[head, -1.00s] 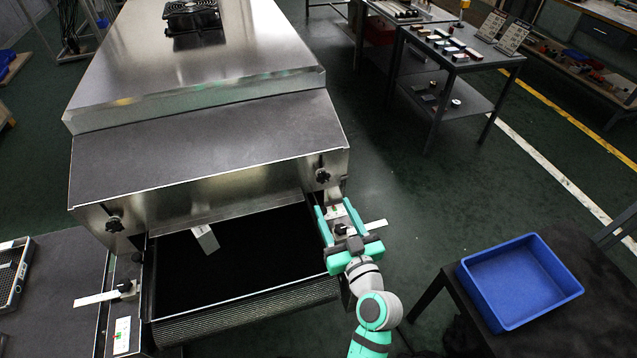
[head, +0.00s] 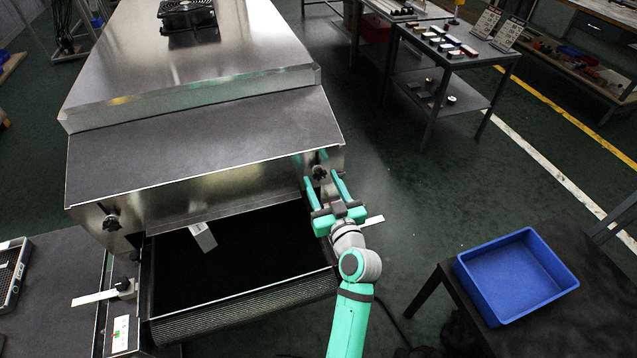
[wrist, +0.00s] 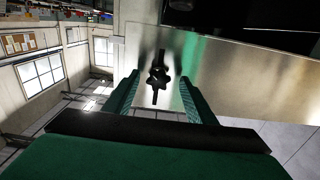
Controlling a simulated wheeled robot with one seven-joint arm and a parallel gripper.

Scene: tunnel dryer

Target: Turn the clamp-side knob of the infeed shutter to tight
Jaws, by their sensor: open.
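The infeed shutter (head: 215,184) is a metal plate across the dryer's mouth, with a dark star knob at each end. The right knob (head: 319,172) sits on a vertical slot. My gripper (head: 321,177) is open, its two teal fingers pointing at this knob, one on each side in the picture. In the wrist view the knob (wrist: 158,77) shows between the open fingers, apart from both, with the dark slot above and below it. The left knob (head: 112,223) is far from my gripper. I cannot tell from these frames which knob is the clamp-side one.
A white strip (head: 373,221) sticks out right of my gripper. A blue bin (head: 515,277) stands on a dark table at right. Open floor lies between.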

